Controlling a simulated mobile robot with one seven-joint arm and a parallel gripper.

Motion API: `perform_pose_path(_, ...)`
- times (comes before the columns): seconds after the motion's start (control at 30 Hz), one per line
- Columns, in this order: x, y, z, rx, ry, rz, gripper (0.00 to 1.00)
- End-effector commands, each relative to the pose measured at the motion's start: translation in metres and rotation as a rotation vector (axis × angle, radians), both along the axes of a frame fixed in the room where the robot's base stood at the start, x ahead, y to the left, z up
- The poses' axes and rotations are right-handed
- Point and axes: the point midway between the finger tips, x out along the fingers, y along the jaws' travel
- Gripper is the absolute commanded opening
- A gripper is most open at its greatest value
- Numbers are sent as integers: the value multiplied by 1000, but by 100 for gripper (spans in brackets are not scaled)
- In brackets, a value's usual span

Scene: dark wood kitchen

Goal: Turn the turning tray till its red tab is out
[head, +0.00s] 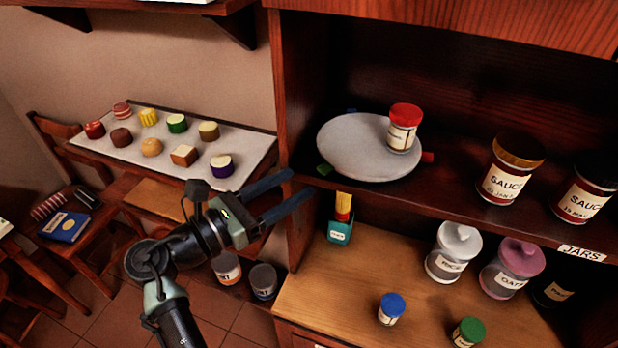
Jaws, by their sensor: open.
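The turning tray (350,145) is a round grey disc on the upper shelf of the dark wood cabinet. Its red tab (428,157) sticks out at the right side of the disc. A green tab (325,170) shows at the front left and a small blue tab (351,111) at the back. A jar with a red lid (403,128) stands upright on the right part of the tray. My gripper (300,183) is open and empty, left of the cabinet's side, its fingers pointing right towards the green tab. I cannot tell the exact gap to the tray.
Sauce jars (505,180) stand on the same shelf to the right. Below are a teal pot (340,232), lidded jars (453,252) and small capped jars (391,309). A board with several small items (240,149) lies behind my arm. The cabinet's side panel (297,110) borders the shelf.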

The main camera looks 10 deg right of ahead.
Motion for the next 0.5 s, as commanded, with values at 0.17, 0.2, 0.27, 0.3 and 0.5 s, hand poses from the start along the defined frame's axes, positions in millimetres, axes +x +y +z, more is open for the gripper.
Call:
perform_pose_path(0.17,-17,37,-3,0,0,4,57)
perform_pose_path(0.2,-20,43,-2,0,-1,4,57)
perform_pose_path(0.27,-24,51,-2,0,-1,3,57)
perform_pose_path(0.3,-27,55,-1,0,-1,2,57)
perform_pose_path(0.5,-33,67,0,0,0,-1,57)
